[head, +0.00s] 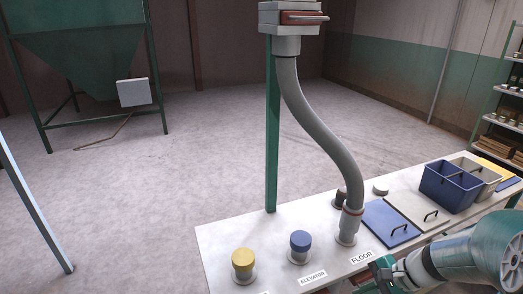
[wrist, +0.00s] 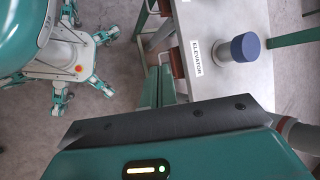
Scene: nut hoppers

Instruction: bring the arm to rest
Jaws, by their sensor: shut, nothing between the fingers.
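My arm reaches in from the lower right of the head view, and my gripper (head: 384,268) is low over the front edge of the bench, by the FLOOR label (head: 361,257). In the wrist view the dark finger pads of my gripper (wrist: 165,123) are together with nothing visible between them. My gripper looks empty. The bench (head: 225,238) shows beside it in both views. The blue-capped port (head: 300,241) at the ELEVATOR label (head: 313,277) is left of my gripper in the head view; the same blue cap (wrist: 245,46) is upper right in the wrist view.
A grey hose (head: 320,120) runs from the overhead outlet (head: 290,18) to the port behind the FLOOR label. A yellow-capped port (head: 243,260), flat lids (head: 391,222) and a blue bin (head: 448,190) stand on the bench. The floor behind the bench is open.

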